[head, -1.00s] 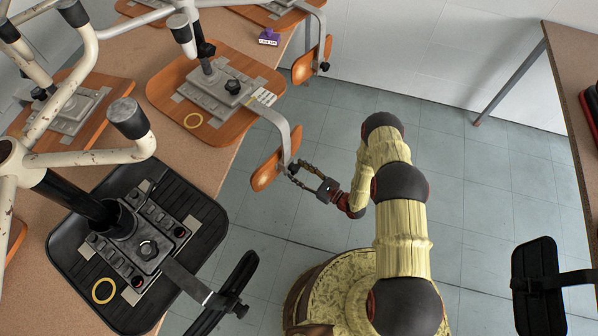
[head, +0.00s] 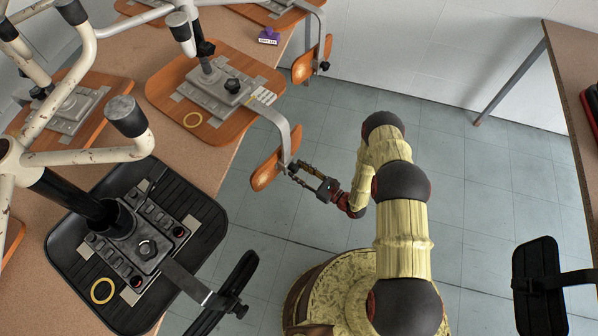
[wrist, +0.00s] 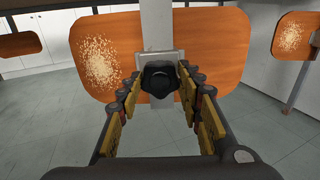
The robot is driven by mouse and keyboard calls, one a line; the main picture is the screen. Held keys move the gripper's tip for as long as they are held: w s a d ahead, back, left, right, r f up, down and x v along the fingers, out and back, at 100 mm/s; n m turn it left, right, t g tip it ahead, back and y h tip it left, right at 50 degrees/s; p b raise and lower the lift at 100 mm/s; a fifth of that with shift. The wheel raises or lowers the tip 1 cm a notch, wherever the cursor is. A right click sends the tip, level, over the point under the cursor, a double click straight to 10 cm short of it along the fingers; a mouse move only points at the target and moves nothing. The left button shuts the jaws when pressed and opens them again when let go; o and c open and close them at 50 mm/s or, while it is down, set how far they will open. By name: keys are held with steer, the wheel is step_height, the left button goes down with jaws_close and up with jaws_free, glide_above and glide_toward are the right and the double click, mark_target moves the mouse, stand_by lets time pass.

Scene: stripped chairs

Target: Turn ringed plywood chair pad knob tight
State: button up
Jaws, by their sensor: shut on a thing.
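In the wrist view the pad (wrist: 222,50) shows a worn, speckled patch. A dark lobed knob (wrist: 158,80) sits on the bar in front of the pad. My gripper (wrist: 158,74) is shut on this knob, with a finger on either side. In the head view my gripper (head: 296,172) meets the pad's right side, and the knob is small and hard to make out.
A black chair (head: 165,255) with its own yellow ring (head: 102,290) and side knob lies nearer. Another plywood pad (head: 312,60) overhangs the bench farther back. A purple block (head: 268,36) sits on the bench (head: 140,60).

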steer(key=m+b, duration=0.1)
steer(key=m, duration=0.3)
steer(key=shift+f+b, duration=0.1)
steer(key=shift+b, duration=0.2)
steer(key=shift+m+b, duration=0.55)
steer(key=shift+m, duration=1.35)
steer(key=o, duration=1.2)
steer(key=shift+c, duration=0.2)
steer(key=v, duration=1.2)
